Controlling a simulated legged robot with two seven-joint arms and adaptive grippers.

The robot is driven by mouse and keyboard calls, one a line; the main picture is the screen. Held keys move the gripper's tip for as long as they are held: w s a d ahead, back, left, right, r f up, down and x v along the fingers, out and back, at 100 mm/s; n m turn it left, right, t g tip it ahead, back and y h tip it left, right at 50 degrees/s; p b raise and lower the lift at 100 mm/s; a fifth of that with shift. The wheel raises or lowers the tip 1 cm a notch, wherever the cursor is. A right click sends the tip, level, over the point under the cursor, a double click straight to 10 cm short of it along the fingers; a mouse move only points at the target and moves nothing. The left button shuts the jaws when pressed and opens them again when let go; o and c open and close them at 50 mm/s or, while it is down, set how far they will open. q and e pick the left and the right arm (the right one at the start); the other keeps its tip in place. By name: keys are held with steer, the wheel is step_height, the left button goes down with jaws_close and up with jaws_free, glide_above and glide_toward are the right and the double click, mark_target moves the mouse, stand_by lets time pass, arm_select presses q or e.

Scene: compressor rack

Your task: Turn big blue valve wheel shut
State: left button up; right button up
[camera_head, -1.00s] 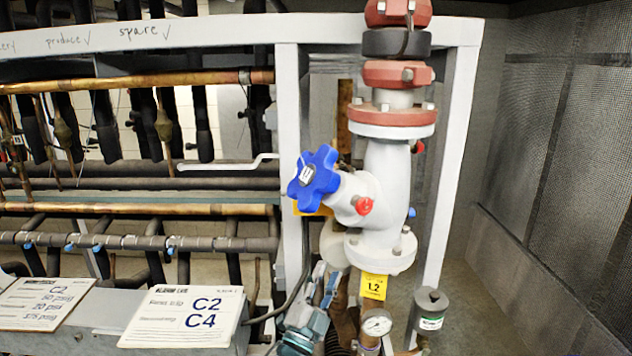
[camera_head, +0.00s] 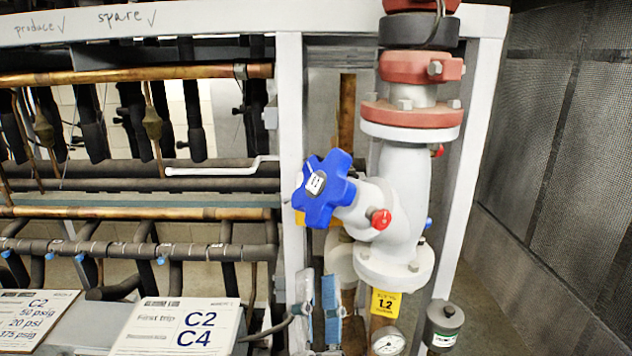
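The big blue valve wheel (camera_head: 324,188) is a lobed handwheel with a pale hub label. It sits on a stem angled out to the left from the white valve body (camera_head: 402,200). My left gripper (camera_head: 319,280) shows at the bottom centre, below the wheel. Its two fingers point up with a gap between them, and it is empty and apart from the wheel. The rest of that gripper is cut off or unclear. My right gripper is not in view.
A red cap (camera_head: 380,219) sits on the valve body just right of the stem. A grey frame post (camera_head: 291,150) stands just left of the wheel. A yellow tag (camera_head: 385,303), gauge (camera_head: 388,343) and grey canister (camera_head: 443,325) are below right. Signs (camera_head: 175,327) stand at lower left.

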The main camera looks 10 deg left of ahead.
mark_target(323, 188)
arm_select(q)
steer(key=p+x, duration=0.1)
steer(key=x, duration=0.3)
steer(key=p+x, duration=0.2)
steer(key=x, duration=0.3)
steer(key=d+p+x, duration=0.1)
steer(key=p+x, duration=0.1)
steer(key=x, duration=0.3)
steer(key=shift+w+r, duration=0.1)
steer(key=shift+r, duration=0.1)
steer(key=shift+w+a+r, duration=0.15)
steer(key=shift+w+a, duration=0.25)
steer(key=shift+w, duration=0.05)
steer(key=shift+d, duration=0.2)
jaws_close()
